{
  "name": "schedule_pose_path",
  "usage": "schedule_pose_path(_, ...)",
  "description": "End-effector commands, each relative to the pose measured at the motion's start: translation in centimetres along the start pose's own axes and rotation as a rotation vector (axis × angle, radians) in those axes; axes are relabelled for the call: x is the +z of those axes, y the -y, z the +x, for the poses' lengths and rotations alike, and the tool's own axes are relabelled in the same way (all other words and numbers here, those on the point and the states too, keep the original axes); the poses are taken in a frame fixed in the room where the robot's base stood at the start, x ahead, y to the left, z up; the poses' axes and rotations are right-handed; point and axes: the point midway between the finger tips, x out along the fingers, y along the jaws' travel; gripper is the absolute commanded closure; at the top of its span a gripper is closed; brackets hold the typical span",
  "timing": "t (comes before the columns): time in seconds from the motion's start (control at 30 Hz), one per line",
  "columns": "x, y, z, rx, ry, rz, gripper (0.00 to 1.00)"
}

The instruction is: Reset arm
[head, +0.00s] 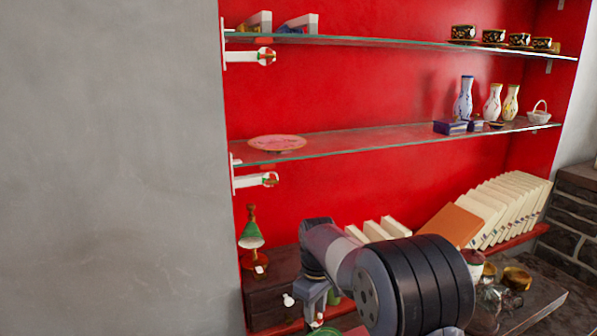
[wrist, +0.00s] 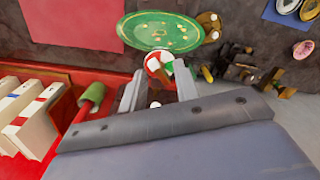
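My gripper (wrist: 160,78) shows in the wrist view with its two grey fingers apart. A small rounded red, white and green object (wrist: 158,62) shows beyond and between the fingertips. I see no finger pressed on it, though the distance is hard to judge. A green plate with a pattern (wrist: 158,31) lies past it. In the head view my arm reaches low in front of the shelves, and its dark wrist hides much of the lower shelf.
Glass shelves hold a pink plate (head: 277,143), vases (head: 463,99) and cups (head: 463,32). Below, a green and brown ornament (head: 251,237) stands on a dark box (head: 270,297), left of my wrist. White books (head: 515,205) lean at right. A grey wall (head: 110,160) fills the left.

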Motion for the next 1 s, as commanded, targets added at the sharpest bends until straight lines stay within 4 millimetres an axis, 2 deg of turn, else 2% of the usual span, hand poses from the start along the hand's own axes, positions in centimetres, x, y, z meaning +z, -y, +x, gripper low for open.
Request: schedule_pose_path(1.0, -0.02, -0.02, 0.01, 0.0, -0.001, 0.827, 0.7)
